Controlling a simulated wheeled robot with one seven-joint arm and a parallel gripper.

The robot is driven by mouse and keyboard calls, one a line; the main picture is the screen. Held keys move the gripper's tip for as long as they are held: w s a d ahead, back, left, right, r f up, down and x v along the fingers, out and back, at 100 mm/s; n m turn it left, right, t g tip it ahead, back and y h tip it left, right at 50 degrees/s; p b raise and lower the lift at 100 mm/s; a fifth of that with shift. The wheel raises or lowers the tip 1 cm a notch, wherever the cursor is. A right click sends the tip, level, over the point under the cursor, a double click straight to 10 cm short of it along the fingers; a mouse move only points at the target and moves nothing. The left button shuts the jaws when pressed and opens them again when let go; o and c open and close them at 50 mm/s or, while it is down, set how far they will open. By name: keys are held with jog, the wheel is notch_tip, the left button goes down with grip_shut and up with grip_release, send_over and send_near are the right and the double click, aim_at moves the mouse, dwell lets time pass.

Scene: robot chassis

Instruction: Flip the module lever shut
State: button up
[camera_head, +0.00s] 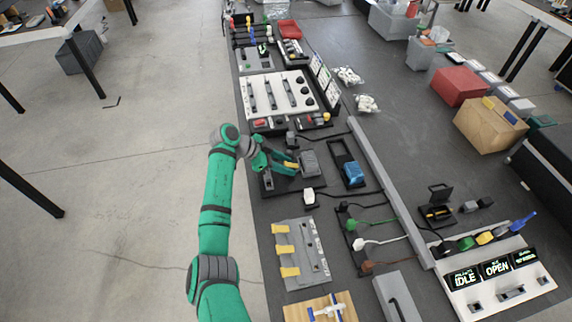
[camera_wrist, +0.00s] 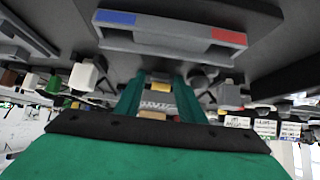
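My green gripper (camera_head: 284,163) reaches low over a dark module base (camera_head: 290,184) near the left edge of the bench. A grey block (camera_head: 309,163) stands on this base, just right of the fingertips. In the wrist view my gripper (camera_wrist: 160,84) has its two green fingers apart. A yellow piece (camera_wrist: 160,86) and a grey part show in the gap between them. I cannot tell whether the fingers touch either, or which part is the lever. A grey bar with a blue end and a red end (camera_wrist: 170,33) spans the top of the wrist view.
A blue part in a black frame (camera_head: 354,172) lies right of the module. A white plug (camera_head: 309,197) and cables are close in front. A grey panel with yellow levers (camera_head: 301,255) is nearer me. A panel of sliders (camera_head: 278,92) is behind. Open floor lies left.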

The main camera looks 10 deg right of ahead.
dwell(0.3)
jog(key=v, duration=1)
jog(key=shift+a+r, duration=0.3)
